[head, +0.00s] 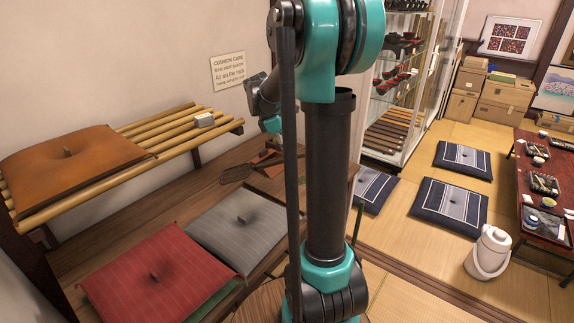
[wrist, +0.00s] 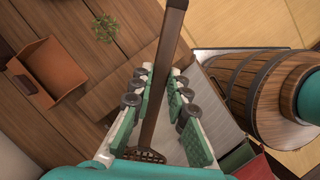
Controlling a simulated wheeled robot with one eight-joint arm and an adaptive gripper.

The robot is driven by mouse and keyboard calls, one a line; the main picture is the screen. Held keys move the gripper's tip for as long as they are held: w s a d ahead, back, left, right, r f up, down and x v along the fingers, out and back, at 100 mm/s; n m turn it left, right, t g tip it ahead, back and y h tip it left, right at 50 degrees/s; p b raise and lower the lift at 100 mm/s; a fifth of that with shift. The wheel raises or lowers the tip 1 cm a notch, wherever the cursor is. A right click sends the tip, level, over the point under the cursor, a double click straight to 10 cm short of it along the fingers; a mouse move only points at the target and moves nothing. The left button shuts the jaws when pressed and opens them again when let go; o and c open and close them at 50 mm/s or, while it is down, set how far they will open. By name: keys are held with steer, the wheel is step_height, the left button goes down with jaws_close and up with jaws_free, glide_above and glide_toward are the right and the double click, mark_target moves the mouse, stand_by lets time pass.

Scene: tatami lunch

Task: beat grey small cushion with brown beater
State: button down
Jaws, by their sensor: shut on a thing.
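The grey small cushion (head: 236,226) lies flat on the wooden platform in the head view, with a dark smudge near its middle tuft. Part of a pale grey striped surface, likely this cushion, shows beyond the fingers in the wrist view (wrist: 212,108). My gripper (wrist: 158,95) is shut on the handle of the brown beater (wrist: 166,50), which runs between its two fingers. The beater's lattice head shows low in the wrist view. In the head view the beater (head: 236,173) appears above the platform behind the grey cushion. My arm hides the gripper there.
A red cushion (head: 155,275) lies beside the grey one. An orange cushion (head: 72,160) rests on a bamboo rack (head: 165,133) with a small pale block (head: 204,120). A brown open box (wrist: 45,78) stands on the platform.

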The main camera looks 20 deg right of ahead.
steer(key=shift+r, duration=0.75)
steer(key=shift+f, duration=0.1)
step_height(320, 180, down, 9)
step_height(320, 180, up, 9)
steer(key=shift+r, duration=0.1)
